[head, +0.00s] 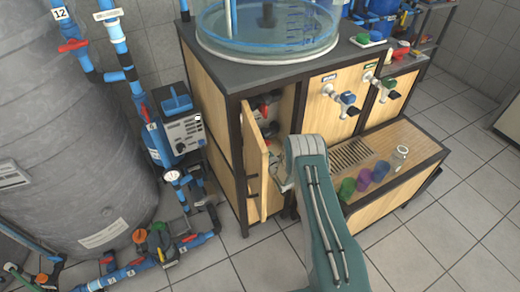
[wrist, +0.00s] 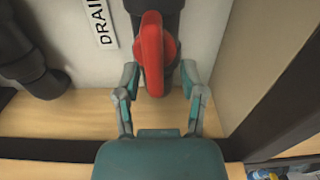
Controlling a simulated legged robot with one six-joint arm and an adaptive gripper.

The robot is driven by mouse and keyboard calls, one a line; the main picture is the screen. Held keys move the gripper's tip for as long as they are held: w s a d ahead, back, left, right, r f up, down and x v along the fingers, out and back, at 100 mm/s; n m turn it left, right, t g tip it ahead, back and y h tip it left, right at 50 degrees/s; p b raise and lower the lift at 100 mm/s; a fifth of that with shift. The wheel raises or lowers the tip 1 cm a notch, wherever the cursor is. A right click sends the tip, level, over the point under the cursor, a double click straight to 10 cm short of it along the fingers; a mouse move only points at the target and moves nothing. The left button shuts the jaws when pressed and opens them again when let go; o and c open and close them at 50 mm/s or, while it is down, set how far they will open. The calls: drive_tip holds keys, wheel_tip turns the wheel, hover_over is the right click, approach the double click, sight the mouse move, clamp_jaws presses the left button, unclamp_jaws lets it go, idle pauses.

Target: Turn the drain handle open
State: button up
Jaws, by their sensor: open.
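The red drain handle (wrist: 152,55) sits on a black pipe valve (wrist: 172,78) at the top middle of the wrist view. It runs roughly up and down in the picture. A white label reading "DRAI" (wrist: 101,22), cut off at the top edge, is to its left. My gripper (wrist: 160,77) is open, with one finger on each side of the handle's lower end. No contact is clear. In the head view, my forearm hides the fingers and part of the open cabinet. Red parts (head: 265,109) show inside the cabinet, but I cannot tell whether one is the drain handle.
The wooden cabinet door (head: 256,165) stands open left of my arm. A dark frame post (wrist: 276,98) bounds the opening on the right in the wrist view. A grey tank (head: 70,110) is at left.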

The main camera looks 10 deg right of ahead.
drive_tip(key=v, duration=1.2)
drive_tip(key=w+d+r+m+g+h, duration=0.1)
drive_tip(key=w+r+m+g+h, duration=0.25)
drive_tip(key=r, duration=1.15)
drive_tip(key=s+r+m+g+h, duration=0.1)
drive_tip(key=s+r+m, duration=0.15)
drive_tip(key=r, duration=0.45)
drive_tip(key=s+r+m+g+h, duration=0.15)
drive_tip(key=r+m, duration=0.25)
drive_tip(key=r, duration=0.4)
drive_tip(key=s+r+m+g, duration=0.2)
drive_tip(key=s+r+m, duration=0.55)
drive_tip(key=s, duration=0.75)
drive_tip(key=s+a+r+m+g, duration=0.1)
drive_tip(key=s+m, duration=0.1)
drive_tip(key=s, duration=0.8)
drive_tip(key=s+a+r+m+g, duration=0.1)
drive_tip(key=s+r+m+g, duration=0.1)
drive_tip(key=s, duration=0.8)
drive_tip(key=shift+a+g, duration=0.3)
drive_tip(key=shift+a, duration=0.1)
